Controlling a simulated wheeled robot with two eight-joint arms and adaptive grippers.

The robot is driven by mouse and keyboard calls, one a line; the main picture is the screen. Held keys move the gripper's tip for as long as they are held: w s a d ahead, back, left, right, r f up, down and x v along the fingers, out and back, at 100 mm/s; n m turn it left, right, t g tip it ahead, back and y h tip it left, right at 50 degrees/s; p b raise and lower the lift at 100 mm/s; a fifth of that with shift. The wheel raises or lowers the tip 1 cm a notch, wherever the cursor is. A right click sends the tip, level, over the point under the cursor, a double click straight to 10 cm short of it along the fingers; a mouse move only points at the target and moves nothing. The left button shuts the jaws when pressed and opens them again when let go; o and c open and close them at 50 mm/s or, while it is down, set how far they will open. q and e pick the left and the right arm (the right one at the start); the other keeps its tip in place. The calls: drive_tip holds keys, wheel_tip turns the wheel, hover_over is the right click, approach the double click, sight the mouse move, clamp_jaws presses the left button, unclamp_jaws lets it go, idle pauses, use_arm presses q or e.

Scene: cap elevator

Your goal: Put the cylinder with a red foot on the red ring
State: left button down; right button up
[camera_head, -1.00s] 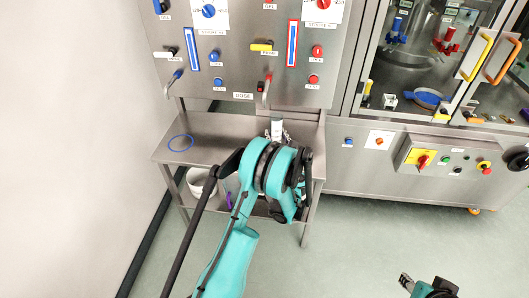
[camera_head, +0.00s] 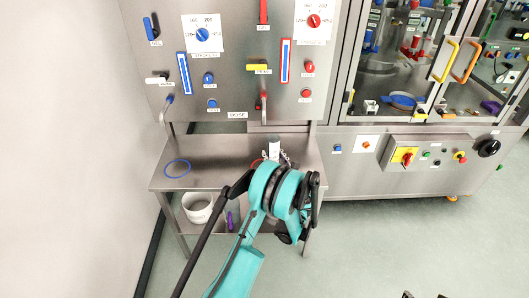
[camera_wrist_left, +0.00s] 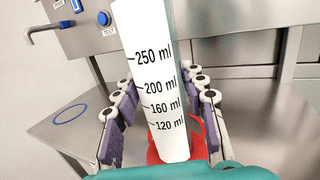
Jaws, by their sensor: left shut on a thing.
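The cylinder is a white measuring cylinder with black ml marks (camera_wrist_left: 150,70) and a red foot (camera_wrist_left: 197,137). My left gripper (camera_wrist_left: 160,80) is shut on it, with purple-padded fingers on both sides. In the head view the cylinder (camera_head: 273,149) stands out behind my left wrist, over the steel shelf. Part of the red ring (camera_head: 257,162) shows just left of the cylinder on the shelf; my arm and the cylinder hide the rest. I cannot tell whether the foot touches the shelf. Only the tips of my right gripper (camera_head: 424,295) show at the bottom edge.
A blue ring (camera_head: 177,168) lies on the left of the shelf (camera_head: 215,150). A white bucket (camera_head: 197,208) stands below. Behind the shelf is a panel with knobs, levers and two taps (camera_head: 263,108). A glazed machine cabinet (camera_head: 405,60) stands to the right.

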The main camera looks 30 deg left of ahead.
use_arm(q)
drive_tip(key=w+a+f+b, duration=0.3)
drive_tip(key=w+a, duration=0.2)
drive_tip(key=a, duration=0.2)
drive_tip(key=shift+f, duration=0.25)
drive_tip(key=c, duration=0.9)
unclamp_jaws()
drive_tip(key=shift+f, duration=0.15)
